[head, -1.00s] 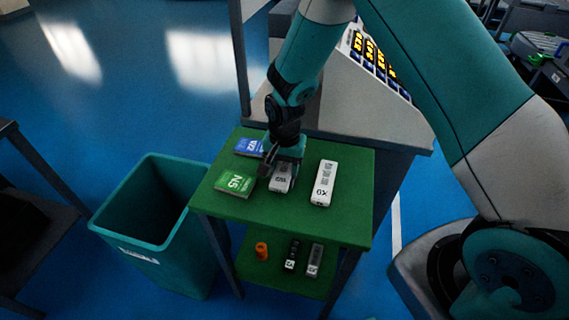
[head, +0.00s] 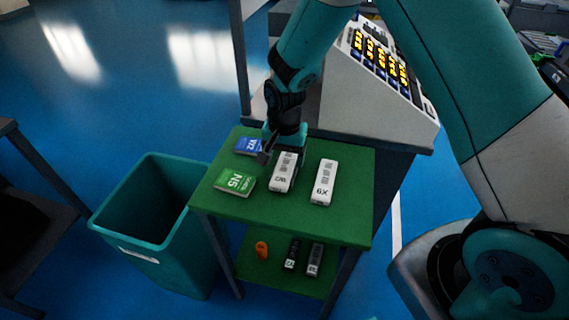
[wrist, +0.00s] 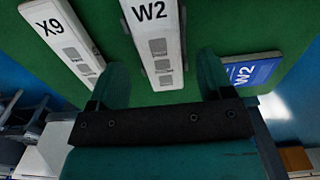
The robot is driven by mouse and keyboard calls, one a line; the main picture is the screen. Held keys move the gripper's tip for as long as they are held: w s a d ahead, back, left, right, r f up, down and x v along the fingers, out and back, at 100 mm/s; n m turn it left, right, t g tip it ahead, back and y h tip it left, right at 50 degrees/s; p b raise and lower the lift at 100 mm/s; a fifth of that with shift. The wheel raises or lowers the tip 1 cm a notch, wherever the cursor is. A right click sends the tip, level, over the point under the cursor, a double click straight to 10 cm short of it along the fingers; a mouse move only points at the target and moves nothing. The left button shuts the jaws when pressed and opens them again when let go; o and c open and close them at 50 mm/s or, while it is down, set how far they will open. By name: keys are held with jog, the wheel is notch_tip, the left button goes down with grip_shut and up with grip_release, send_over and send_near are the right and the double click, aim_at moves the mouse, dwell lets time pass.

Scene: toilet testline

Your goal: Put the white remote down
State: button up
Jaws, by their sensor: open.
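The white remote marked W2 (head: 283,174) lies flat on the green table top (head: 300,222). In the wrist view the W2 remote (wrist: 157,45) lies between the spread fingers. My gripper (head: 277,152) is open at the far end of the W2 remote. In the wrist view my gripper (wrist: 165,85) shows a gap on both sides of the remote. A second white remote, marked X9 (head: 324,181), lies on the table to the right; it also shows in the wrist view (wrist: 62,35).
A blue box (head: 249,146) and a green box marked N5 (head: 235,181) lie left of the remotes. The lower shelf (head: 272,279) holds an orange item and two dark remotes. A teal bin (head: 150,245) stands left; a console with lit displays (head: 345,100) stands behind.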

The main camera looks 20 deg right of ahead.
aim_at(284, 167)
notch_tip(284, 167, up, 9)
jog(key=s+a+r+n+y, duration=0.2)
jog(key=s+r+n, duration=0.5)
jog(key=s, duration=0.5)
jog(key=s+a+r+n+y, duration=0.2)
jog(key=s+r+n, duration=0.5)
jog(key=s, duration=0.5)
jog(key=shift+s+a+r+b, duration=0.25)
jog(key=shift+s+a+b, duration=0.05)
jog(key=shift+s+b, duration=0.1)
jog(key=shift+c, duration=0.5)
